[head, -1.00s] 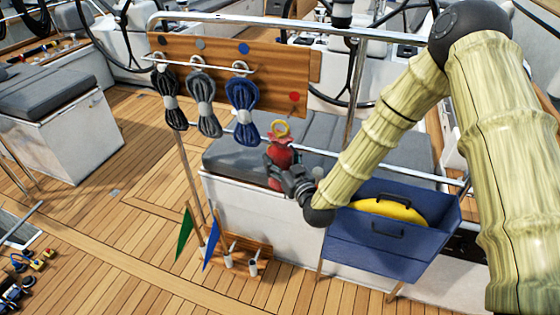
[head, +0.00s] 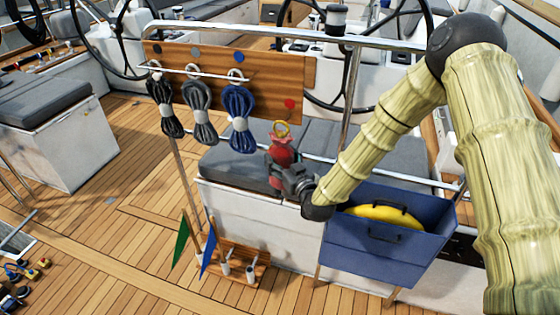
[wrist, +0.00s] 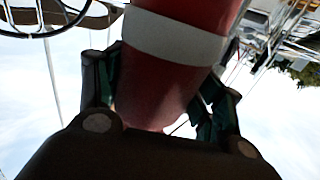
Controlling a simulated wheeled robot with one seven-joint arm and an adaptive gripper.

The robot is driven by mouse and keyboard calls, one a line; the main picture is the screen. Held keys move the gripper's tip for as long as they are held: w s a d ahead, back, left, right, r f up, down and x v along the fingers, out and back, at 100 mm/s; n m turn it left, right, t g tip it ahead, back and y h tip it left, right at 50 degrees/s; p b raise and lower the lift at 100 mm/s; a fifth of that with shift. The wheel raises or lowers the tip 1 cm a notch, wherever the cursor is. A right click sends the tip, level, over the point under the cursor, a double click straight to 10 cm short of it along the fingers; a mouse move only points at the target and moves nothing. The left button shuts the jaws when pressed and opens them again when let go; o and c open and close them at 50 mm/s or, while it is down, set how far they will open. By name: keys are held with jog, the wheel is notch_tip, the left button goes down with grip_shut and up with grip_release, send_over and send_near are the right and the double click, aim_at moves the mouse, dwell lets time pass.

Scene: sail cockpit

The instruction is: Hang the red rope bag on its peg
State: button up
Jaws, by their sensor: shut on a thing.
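The red rope bag (head: 281,154) is upright in my gripper (head: 285,172), with a yellow ring on top. In the wrist view the bag (wrist: 160,85) is a red body with a white band, and my gripper's fingers (wrist: 160,100) are closed on its two sides. The wooden peg board (head: 275,84) is behind and above, with a red dot (head: 290,104) near its right end. The bag is a little below and left of that dot. Whether a peg sits under the red dot is too small to tell.
Black, grey and blue rope coils (head: 239,119) hang from the board's left and middle. A metal rail (head: 240,30) runs above it. A blue bin (head: 385,245) with a yellow thing (head: 380,214) is below my arm. Green and blue flags (head: 209,245) stand in a low wooden rack.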

jog(key=shift+w+d+f+b, duration=0.2)
jog(key=shift+w+d+b, duration=0.1)
jog(key=shift+w, duration=0.4)
jog(key=shift+w+d+f+b, duration=0.15)
jog(key=shift+w+f+b, duration=0.1)
jog(key=shift+w, duration=0.45)
jog(key=shift+w+d+f+b, duration=0.15)
jog(key=shift+w+d+b, duration=0.15)
jog(key=shift+w, duration=0.4)
jog(key=o, duration=1.3)
jog(key=shift+o, duration=0.2)
